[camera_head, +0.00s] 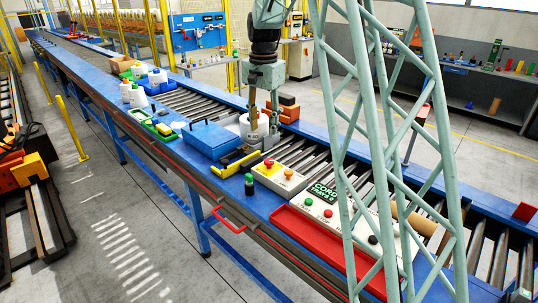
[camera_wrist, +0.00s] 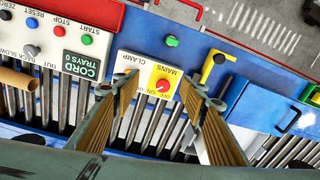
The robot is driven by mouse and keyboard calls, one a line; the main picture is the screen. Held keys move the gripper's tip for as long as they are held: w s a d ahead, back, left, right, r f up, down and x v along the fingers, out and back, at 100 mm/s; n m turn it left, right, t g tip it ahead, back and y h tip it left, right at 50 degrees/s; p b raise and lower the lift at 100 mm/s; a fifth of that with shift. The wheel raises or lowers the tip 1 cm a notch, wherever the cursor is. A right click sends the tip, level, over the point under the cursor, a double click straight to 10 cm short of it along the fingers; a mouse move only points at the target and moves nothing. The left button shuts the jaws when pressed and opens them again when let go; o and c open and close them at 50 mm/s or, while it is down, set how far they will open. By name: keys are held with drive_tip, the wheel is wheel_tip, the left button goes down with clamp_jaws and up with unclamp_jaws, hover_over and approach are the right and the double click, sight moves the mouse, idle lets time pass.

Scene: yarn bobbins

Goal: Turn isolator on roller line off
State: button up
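The isolator is a red round knob on a yellow plate (camera_wrist: 162,86), marked MAINS with OFF and ON lettering. It sits on a small pale control box (camera_head: 279,178) on the blue roller line (camera_head: 175,150). I cannot tell which way the knob is turned. My gripper (camera_head: 264,127) points down over the line, behind the control box in the head view. In the wrist view my gripper (camera_wrist: 158,82) is open, its fingers apart on either side of the knob, with nothing between them.
A larger CORD TRAYS panel (camera_head: 323,192) and a red tray (camera_head: 312,235) lie to the right. A pale lattice mast crosses the head view.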

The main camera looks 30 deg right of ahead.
drive_tip(key=m+p, duration=0.2)
drive_tip(key=p, duration=0.1)
hover_over(269, 160)
drive_tip(key=s, duration=0.1)
wheel_tip(269, 160, down, 4)
drive_tip(key=f, duration=0.1)
drive_tip(key=shift+w+f+g+p, duration=0.3)
drive_tip(key=shift+w+p, duration=0.1)
drive_tip(key=shift+f, duration=0.1)
drive_tip(key=shift+f+p, duration=1)
drive_tip(key=shift+f, duration=5.8)
drive_tip(key=shift+c, duration=0.4)
drive_tip(key=c, duration=0.8)
